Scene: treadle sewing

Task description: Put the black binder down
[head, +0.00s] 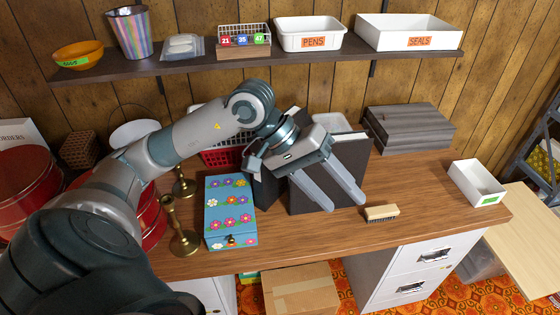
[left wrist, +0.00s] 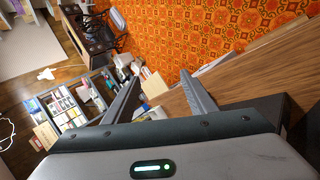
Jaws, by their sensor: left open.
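The black binder (head: 355,157) stands upright on the wooden desk, partly hidden behind my left gripper. My left gripper (head: 344,202) is open, with its two fingers pointing down and to the right in front of the binder's dark face. Nothing shows between the fingers in the left wrist view (left wrist: 160,92). A dark edge beside the gripper in that view may be the binder, but I cannot tell. Whether the fingers touch the binder is also unclear. My right gripper is not in view.
A blue flowered box (head: 230,207) and brass candlesticks (head: 182,239) stand left of the binder. A brush (head: 381,212) lies to its right, near the front edge. A grey box (head: 410,127) and a white tray (head: 475,183) are farther right. Bare desk (head: 425,185) lies between.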

